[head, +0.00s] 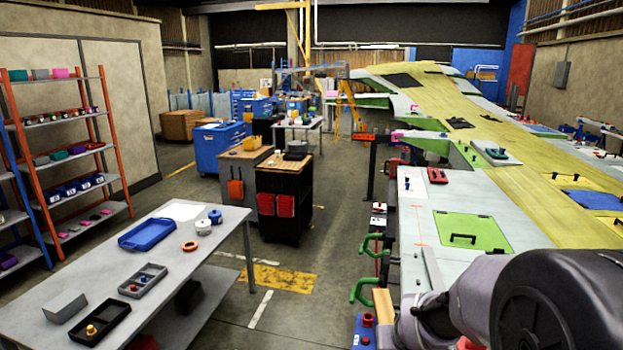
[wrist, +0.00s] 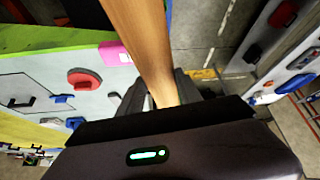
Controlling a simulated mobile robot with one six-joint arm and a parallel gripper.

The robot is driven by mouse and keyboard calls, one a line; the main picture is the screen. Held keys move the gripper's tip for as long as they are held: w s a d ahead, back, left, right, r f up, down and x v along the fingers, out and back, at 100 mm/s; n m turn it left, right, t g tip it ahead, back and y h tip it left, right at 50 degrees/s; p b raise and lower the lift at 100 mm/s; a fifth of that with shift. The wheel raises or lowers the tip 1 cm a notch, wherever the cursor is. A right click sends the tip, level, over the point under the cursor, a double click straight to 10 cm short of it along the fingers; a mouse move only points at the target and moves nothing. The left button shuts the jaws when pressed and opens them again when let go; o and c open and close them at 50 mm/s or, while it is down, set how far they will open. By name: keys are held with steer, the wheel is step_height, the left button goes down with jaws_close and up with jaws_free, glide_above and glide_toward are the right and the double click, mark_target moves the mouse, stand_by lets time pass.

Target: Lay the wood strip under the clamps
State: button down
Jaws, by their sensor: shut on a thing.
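The wood strip (wrist: 140,40) is a long tan piece in the wrist view. It runs from between the dark fingers of my gripper (wrist: 158,90) up past the top edge. My gripper is shut on it. In the head view a short tan end of the strip (head: 383,305) shows beside my dark gripper (head: 430,303) at the lower right; my arm hides the rest. Two green C-shaped clamps, an upper one (head: 364,246) and a lower one (head: 356,291), stand at the wing's left edge, close to the strip's end. I cannot tell whether strip and clamps touch.
The wing surface (head: 425,205) stretches away on the right, with a green panel (head: 472,232) and a red-handled part (head: 437,176) on it. A grey table (head: 75,270) with trays stands at the left. A black cart (head: 284,205) stands mid-floor. Open floor lies between.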

steer(key=s+a+f, duration=0.1)
steer(key=s+a, duration=0.3)
steer(key=s, duration=0.1)
step_height(320, 180, down, 22)
steer(key=b, duration=2.2)
steer(key=shift+w+f+n, duration=0.15)
steer(key=shift+w+n, duration=0.05)
steer(key=shift+n, duration=0.1)
